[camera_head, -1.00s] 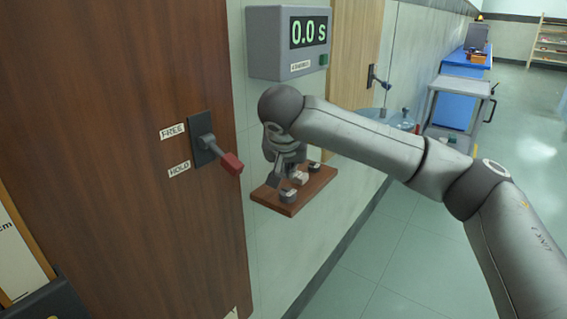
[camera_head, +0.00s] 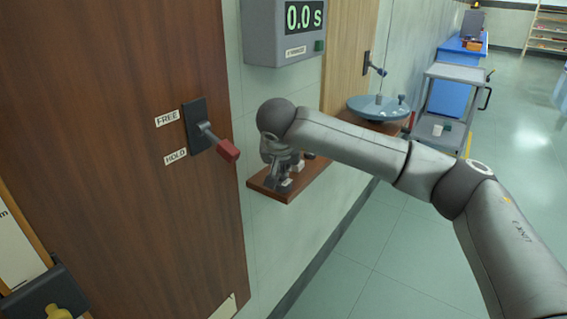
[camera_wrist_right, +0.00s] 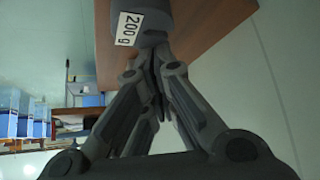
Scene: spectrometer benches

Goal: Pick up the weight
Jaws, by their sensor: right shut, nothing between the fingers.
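My right gripper (camera_head: 279,182) is at the small wooden shelf (camera_head: 262,184) on the wall. In the right wrist view its fingers (camera_wrist_right: 157,65) are closed together with nothing between them. A dark grey weight labelled 200 g (camera_wrist_right: 155,15) is just beyond the fingertips there, on the brown shelf surface; whether they touch it I cannot tell. In the head view small weights with pale labels (camera_head: 298,167) stand on the shelf, partly hidden by my gripper. My left gripper is not in view.
A grey timer box (camera_head: 262,30) reading 0.0 s hangs above the shelf. A red-handled lever (camera_head: 228,151) sticks out from the brown panel on the left. A blue-grey round dish (camera_head: 372,113) and a grey cart (camera_head: 452,75) stand farther back. The floor on the right is clear.

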